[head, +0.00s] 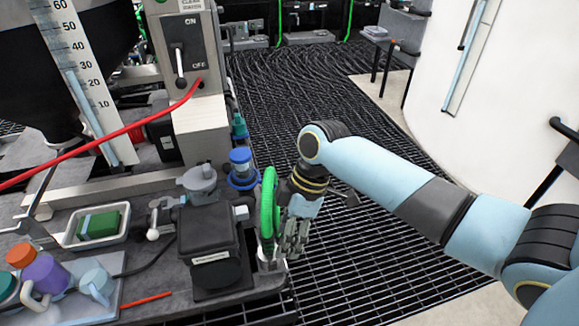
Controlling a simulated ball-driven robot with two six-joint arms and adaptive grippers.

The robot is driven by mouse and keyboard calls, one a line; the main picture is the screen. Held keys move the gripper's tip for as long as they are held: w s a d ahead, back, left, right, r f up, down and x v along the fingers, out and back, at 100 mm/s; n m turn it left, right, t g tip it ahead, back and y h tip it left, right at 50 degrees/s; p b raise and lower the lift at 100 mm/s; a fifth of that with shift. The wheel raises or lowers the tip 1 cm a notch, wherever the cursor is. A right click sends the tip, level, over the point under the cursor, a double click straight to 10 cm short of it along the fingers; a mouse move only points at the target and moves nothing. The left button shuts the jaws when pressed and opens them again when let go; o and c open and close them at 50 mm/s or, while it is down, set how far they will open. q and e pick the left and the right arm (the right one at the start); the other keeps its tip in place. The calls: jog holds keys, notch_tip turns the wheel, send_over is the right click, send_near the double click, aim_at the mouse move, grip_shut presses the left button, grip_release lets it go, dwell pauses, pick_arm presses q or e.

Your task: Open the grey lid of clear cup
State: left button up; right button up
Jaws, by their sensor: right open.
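A small grey cup-like vessel with a grey round top (199,178) stands on the bench in the middle of the head view. It may be the clear cup with its grey lid, but it is too small to be sure; its top looks closed. My right gripper (292,243) points downward at the bench's right edge, beside the green handwheel. It is open, with nothing seen between its fingers, and is apart from the grey vessel, to its right and nearer. My left gripper is not in view.
A blue-topped fitting (241,165) and a black box (207,240) are close to the grey vessel. A tray (70,240) holds a green block. Colored mugs stand lower left. Grating floor lies right.

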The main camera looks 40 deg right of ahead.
jog(key=shift+s+f, duration=0.1)
jog(key=shift+f, duration=0.15)
dwell(0.4)
